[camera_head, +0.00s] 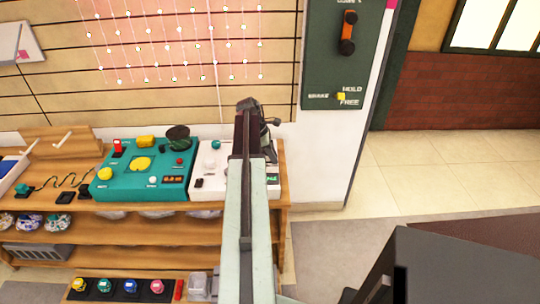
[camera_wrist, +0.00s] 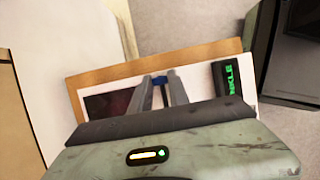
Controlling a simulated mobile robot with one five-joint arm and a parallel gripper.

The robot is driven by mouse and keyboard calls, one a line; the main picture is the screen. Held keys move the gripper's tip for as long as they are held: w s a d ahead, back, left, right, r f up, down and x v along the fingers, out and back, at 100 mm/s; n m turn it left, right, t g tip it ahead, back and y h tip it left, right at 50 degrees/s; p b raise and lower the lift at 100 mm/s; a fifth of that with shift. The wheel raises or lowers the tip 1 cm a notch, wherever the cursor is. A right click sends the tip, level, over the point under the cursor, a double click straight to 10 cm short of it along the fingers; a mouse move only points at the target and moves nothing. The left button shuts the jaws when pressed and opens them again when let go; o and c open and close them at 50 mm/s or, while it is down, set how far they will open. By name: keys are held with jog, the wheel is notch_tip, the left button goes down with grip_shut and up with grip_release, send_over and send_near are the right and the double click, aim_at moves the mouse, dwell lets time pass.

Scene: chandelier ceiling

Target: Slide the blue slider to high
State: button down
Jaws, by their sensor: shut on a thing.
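In the head view the white panel (camera_head: 207,163) is at the right end of the wooden bench. My arm covers its middle there, and the slider is hidden. I cannot read any high mark.
A teal panel (camera_head: 128,185) with yellow, red and black controls stands left of the white panel. The wooden bench (camera_head: 105,207) has lower shelves with several items. A dark green wall board (camera_head: 328,60) with a lever hangs at upper right. The tiled floor (camera_head: 445,170) at right is clear.

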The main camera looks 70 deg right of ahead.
jog(key=c, duration=1.2)
grip_release()
jog(key=shift+s+d, duration=0.25)
jog(key=shift+c, duration=0.2)
jog(key=shift+a, duration=0.1)
jog(key=p+v, duration=0.7)
jog(key=v, duration=0.1)
jog(key=shift+f, duration=0.1)
